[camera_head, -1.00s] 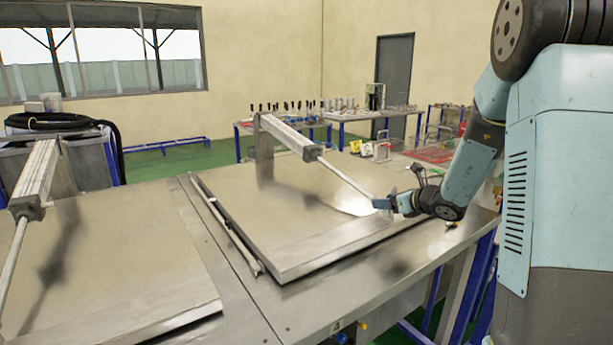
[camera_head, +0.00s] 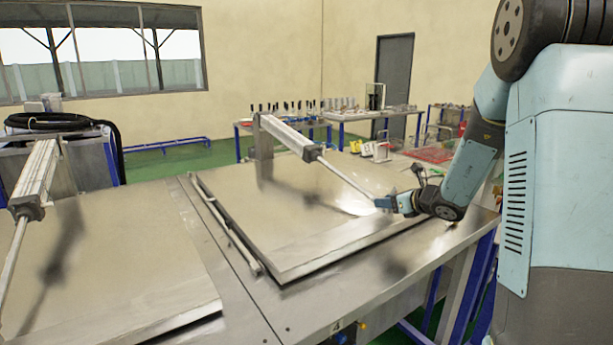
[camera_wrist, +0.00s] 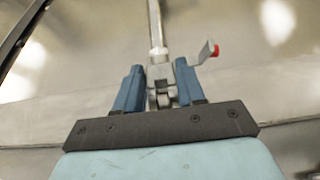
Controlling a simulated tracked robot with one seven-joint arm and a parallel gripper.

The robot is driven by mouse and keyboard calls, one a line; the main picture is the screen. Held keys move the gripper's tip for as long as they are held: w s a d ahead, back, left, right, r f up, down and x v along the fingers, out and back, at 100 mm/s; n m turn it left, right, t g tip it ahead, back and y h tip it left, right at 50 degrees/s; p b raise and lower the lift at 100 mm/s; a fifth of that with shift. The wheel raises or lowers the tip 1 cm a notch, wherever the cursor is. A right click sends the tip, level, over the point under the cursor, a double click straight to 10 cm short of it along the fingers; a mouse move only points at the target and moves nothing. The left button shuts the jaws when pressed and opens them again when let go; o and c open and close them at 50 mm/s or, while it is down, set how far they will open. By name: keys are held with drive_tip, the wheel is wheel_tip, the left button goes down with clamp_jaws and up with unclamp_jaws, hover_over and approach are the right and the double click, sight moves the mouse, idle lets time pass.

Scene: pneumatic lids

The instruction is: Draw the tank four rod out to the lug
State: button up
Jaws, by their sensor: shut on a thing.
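The tank four rod (camera_head: 348,181) is a thin metal rod that runs from its cylinder (camera_head: 290,137) down and right over the closed-looking lid (camera_head: 290,225). My gripper (camera_head: 383,203) is at the rod's lower end. In the wrist view the rod (camera_wrist: 156,25) comes down between the two blue fingers of my gripper (camera_wrist: 160,88), and they are shut on its metal end fitting. A small bracket with a red tip (camera_wrist: 207,52) stands just right of the fingers; I cannot tell whether it is the lug.
A second lid (camera_head: 110,270) with its own cylinder (camera_head: 38,180) lies to the left. A long bar (camera_head: 228,228) lies along the near lid's left edge. Benches with tools (camera_head: 375,113) stand far behind.

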drive_tip(key=shift+s+d+f, duration=0.15)
drive_tip(key=shift+s, duration=0.25)
idle(0.4)
drive_tip(key=o, duration=1.1)
drive_tip(key=shift+v, duration=3.05)
drive_tip(key=shift+d, duration=0.1)
